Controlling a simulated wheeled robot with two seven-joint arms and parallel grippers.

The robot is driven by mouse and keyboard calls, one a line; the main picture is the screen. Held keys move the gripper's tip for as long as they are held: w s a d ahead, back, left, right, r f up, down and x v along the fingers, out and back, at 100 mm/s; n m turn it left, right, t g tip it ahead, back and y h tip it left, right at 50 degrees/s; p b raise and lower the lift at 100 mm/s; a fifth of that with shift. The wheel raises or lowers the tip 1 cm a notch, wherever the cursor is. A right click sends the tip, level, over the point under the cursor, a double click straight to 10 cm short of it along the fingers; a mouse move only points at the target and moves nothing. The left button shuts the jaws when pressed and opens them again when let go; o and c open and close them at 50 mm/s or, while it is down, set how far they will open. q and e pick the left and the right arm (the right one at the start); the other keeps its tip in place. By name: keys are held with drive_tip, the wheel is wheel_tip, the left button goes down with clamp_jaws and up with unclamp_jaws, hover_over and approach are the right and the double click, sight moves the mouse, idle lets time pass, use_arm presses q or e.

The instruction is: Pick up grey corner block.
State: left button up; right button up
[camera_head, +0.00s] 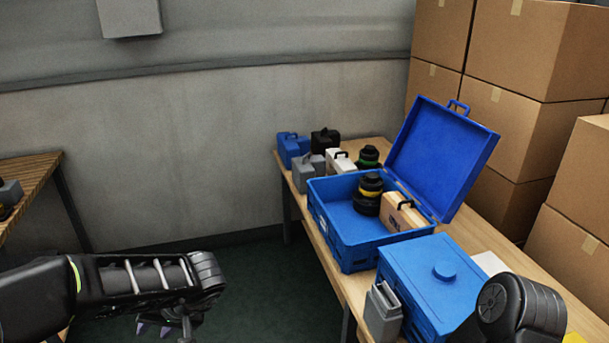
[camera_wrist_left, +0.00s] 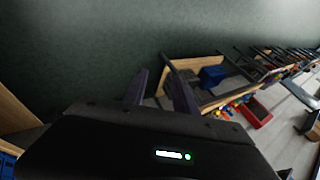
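A grey block with a handle (camera_head: 308,172) stands at the far left corner of the right-hand table, beside a blue one and a white one. Another grey block (camera_head: 384,312) stands at the table's near left edge, against a blue box. I cannot tell which the task means. My left gripper (camera_head: 153,330) hangs over the floor at lower left, apart from both blocks. In the left wrist view its two purple fingers (camera_wrist_left: 160,88) are spread with nothing between them. My right arm shows at lower right; its gripper is out of view.
An open blue case (camera_head: 345,240) holds a black-and-yellow canister (camera_head: 368,194) and a tan block (camera_head: 402,213). The closed blue box (camera_head: 430,280) stands nearer. Cardboard boxes (camera_head: 525,130) rise behind. Another table (camera_head: 30,178) is at left. The floor between is clear.

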idle(0.4)
use_arm(q)
drive_tip(key=w+d+f+t+h, duration=0.2)
drive_tip(key=d+f, duration=0.2)
drive_tip(key=f, duration=0.5)
drive_tip(key=w+d+f+t+h, duration=0.2)
drive_tip(key=d+f+t, duration=0.15)
drive_tip(key=f, duration=0.55)
drive_tip(key=s+d+f+g+h, duration=0.2)
drive_tip(key=s+d+f, duration=0.2)
drive_tip(key=s, duration=0.3)
drive_tip(key=s+d+f+g+h, duration=0.2)
drive_tip(key=s+d+f+h, duration=0.1)
drive_tip(key=s+d, duration=0.3)
drive_tip(key=s+d+f+g+h, duration=0.2)
drive_tip(key=s+d+f, duration=0.3)
drive_tip(key=s, duration=0.5)
drive_tip(key=shift+s+f+m+g, duration=0.15)
drive_tip(key=shift+f+m+g, duration=0.3)
drive_tip(key=shift+f, duration=0.1)
